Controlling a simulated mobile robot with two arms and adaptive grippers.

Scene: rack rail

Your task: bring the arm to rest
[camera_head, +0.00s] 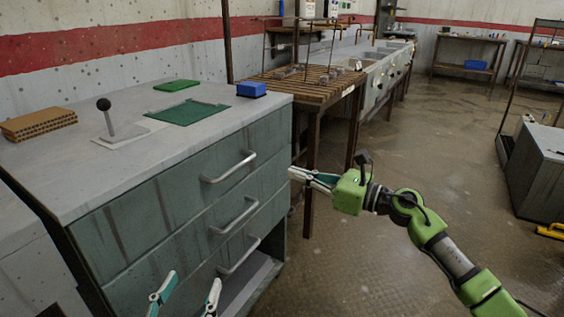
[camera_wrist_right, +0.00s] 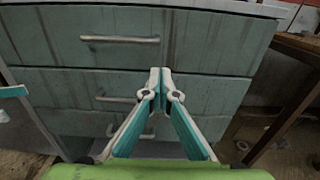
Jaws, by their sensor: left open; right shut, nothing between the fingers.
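My right arm comes in from the right in the head view. Its gripper (camera_head: 292,174) is shut and empty, just right of the cabinet front near the top handle's height. In the right wrist view the fingertips (camera_wrist_right: 160,76) meet and point at the drawer fronts. My left gripper (camera_head: 187,291) is open and empty at the bottom edge of the head view, in front of the cabinet; its arm is out of frame. The grey-green cabinet (camera_head: 110,225) has a top handle (camera_head: 229,167), a middle handle (camera_head: 234,215) and a lower handle (camera_head: 239,256).
On the cabinet top are a lever (camera_head: 108,118), a brown block stack (camera_head: 38,124), a dark green plate (camera_head: 187,112), a green pad (camera_head: 176,85) and a blue box (camera_head: 251,89). A slatted table (camera_head: 308,86) stands behind. The floor (camera_head: 420,140) beyond my right arm is clear.

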